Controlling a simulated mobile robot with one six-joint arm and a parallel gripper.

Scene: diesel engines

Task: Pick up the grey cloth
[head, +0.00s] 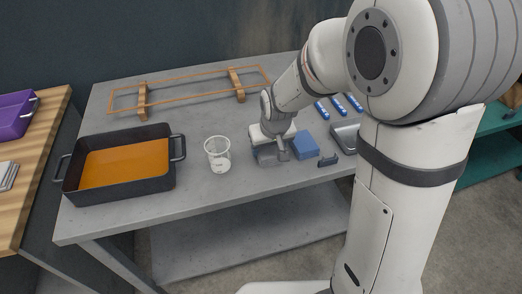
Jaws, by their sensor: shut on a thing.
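My gripper (272,148) reaches down to the grey table from the upper right, in the middle of the head view. It is shut on the grey cloth (267,157), a small grey piece that shows just below the fingers, at or near the table top. The gripper and wrist hide part of the cloth. I cannot tell whether the cloth is clear of the table.
A blue block (305,145) sits close right of the gripper, and a clear beaker (217,154) stands left. A dark pan (122,160) with orange liquid is farther left. A wooden frame (187,90) lies behind. Blue-handled tools (338,104) lie back right.

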